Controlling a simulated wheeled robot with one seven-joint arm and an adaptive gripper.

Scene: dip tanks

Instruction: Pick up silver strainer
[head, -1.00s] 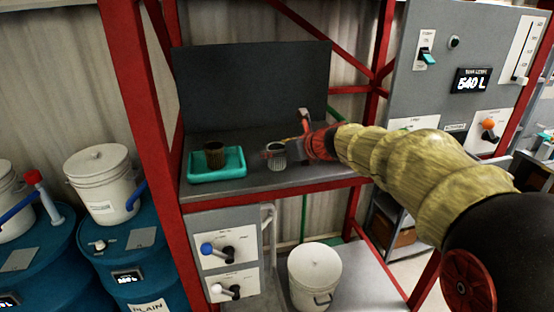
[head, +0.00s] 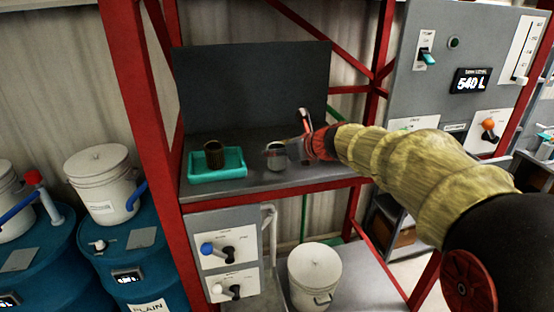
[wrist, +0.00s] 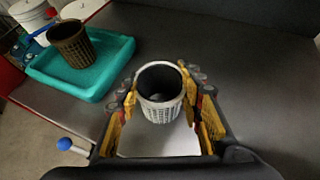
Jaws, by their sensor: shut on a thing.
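The silver strainer (wrist: 161,108) is a light grey, basket-like cup with a dark inside. It stands upright between the two yellow-padded fingers of my gripper (wrist: 160,100) in the wrist view. The fingers are shut on its sides. In the head view the strainer (head: 276,157) is at the end of my arm, over the grey shelf (head: 250,185), to the right of the teal tray. Whether its base touches the shelf is hard to tell.
A teal tray (head: 217,177) holds a dark brown strainer (head: 214,154) just left of my gripper. A dark back panel (head: 250,88) stands behind the shelf. Red frame posts (head: 140,110) flank it.

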